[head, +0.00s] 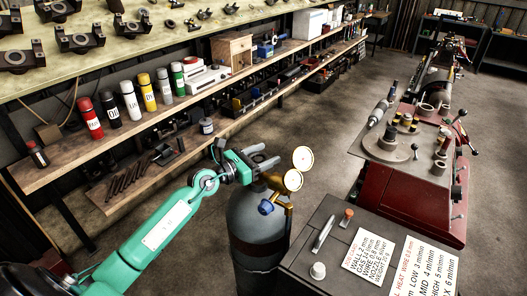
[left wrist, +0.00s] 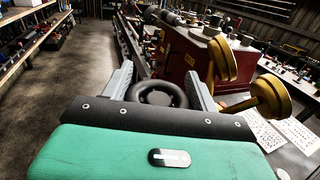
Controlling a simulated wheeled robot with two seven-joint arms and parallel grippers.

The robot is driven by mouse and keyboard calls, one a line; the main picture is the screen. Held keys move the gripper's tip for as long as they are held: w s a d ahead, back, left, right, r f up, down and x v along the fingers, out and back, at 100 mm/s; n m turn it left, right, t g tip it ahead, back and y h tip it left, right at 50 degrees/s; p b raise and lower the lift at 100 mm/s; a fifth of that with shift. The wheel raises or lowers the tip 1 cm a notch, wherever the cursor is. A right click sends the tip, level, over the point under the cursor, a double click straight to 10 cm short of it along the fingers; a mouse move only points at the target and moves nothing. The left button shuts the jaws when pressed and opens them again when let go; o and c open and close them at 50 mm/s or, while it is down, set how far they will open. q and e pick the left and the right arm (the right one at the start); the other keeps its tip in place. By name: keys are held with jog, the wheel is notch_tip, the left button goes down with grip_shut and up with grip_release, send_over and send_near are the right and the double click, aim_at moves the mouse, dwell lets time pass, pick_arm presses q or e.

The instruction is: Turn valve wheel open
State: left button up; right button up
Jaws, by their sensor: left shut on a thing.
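A dark grey gas cylinder (head: 258,225) stands upright near the middle of the head view. My left gripper (head: 262,163) is at its top, with the green arm coming in from the left. In the left wrist view the black round valve wheel (left wrist: 157,92) sits between the two grey fingers of my left gripper (left wrist: 158,82), which is shut on it. The gripper hides most of the wheel in the head view. My right gripper is in neither view.
Brass gauges (head: 302,158) and a blue knob (head: 265,207) sit close beside the gripper. A dark cabinet (head: 318,262) with labels stands to the right. A red lathe (head: 412,205) is behind it. Shelves with spray cans (head: 131,103) line the left; open floor lies between.

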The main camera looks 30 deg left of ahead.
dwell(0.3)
pick_arm(q)
jog(key=o, duration=1)
jog(key=shift+c, duration=0.2)
jog(key=shift+s, duration=0.1)
jog(key=shift+s+a+f, duration=0.1)
jog(key=shift+s+a, duration=0.1)
jog(key=b+v, duration=0.6)
jog(key=v, duration=0.7)
